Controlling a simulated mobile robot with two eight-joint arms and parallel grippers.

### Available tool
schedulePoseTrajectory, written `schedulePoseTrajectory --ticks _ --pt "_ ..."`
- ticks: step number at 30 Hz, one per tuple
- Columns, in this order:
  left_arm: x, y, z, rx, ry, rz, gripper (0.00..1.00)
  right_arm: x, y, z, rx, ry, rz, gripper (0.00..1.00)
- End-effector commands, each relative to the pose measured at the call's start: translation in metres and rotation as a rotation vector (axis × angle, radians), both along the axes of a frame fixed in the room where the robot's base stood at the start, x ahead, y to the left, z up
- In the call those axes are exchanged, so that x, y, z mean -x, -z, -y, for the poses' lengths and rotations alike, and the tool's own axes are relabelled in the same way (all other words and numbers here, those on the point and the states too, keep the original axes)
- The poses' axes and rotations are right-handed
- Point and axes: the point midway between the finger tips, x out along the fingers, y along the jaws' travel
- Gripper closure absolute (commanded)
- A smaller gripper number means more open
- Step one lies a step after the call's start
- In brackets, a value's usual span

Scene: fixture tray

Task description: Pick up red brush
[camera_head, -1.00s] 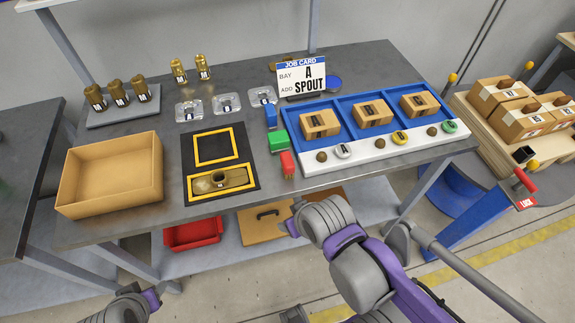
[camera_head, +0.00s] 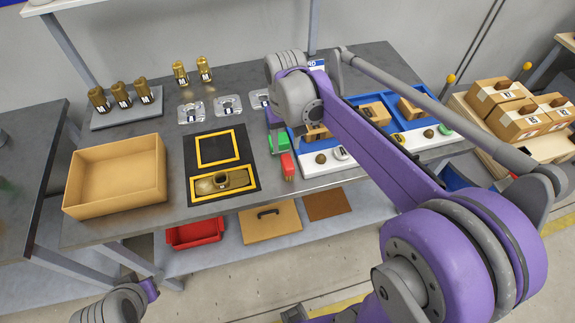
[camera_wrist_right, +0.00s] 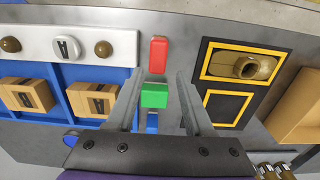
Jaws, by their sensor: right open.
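The red brush (camera_head: 288,166) lies on the grey bench, right of the black mat. In the right wrist view the red brush (camera_wrist_right: 158,54) is just beyond my fingertips. My right gripper (camera_wrist_right: 157,80) is open and empty, above the bench. Its fingers appear on either side of a green brush (camera_wrist_right: 154,95), with a blue one (camera_wrist_right: 152,122) behind it, nearer the palm in that view. I cannot tell the height of the fingers above them. In the head view my right arm hides most of this gripper. Only part of my left arm shows, at the bottom left; its gripper does not.
The blue tray (camera_wrist_right: 88,76) with boxes stands close beside the brushes. The black mat (camera_head: 247,183) with yellow frames holds a brass part (camera_head: 222,181). An empty tan bin (camera_head: 113,205) stands left. Brass parts and clear pieces stand at the back.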

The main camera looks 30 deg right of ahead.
Motion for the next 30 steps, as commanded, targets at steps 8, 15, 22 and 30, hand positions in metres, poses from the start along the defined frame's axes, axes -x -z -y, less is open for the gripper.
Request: schedulePoseTrajectory --ticks 8,15,22,30 --pt "0.002 0.005 0.0 0.0 0.0 -0.004 0.5 0.0 0.044 0.0 0.0 0.0 -0.001 0.47" --pt "0.002 0.005 0.0 0.0 0.0 -0.003 0.5 0.001 0.063 0.001 0.0 0.0 0.001 0.47" --pt "0.002 0.005 0.0 0.0 0.0 -0.004 0.5 0.001 0.096 0.003 0.0 0.0 0.001 0.47" --pt "0.002 0.005 0.0 0.0 0.0 -0.004 0.5 0.002 0.102 0.003 0.0 0.0 0.001 0.47"
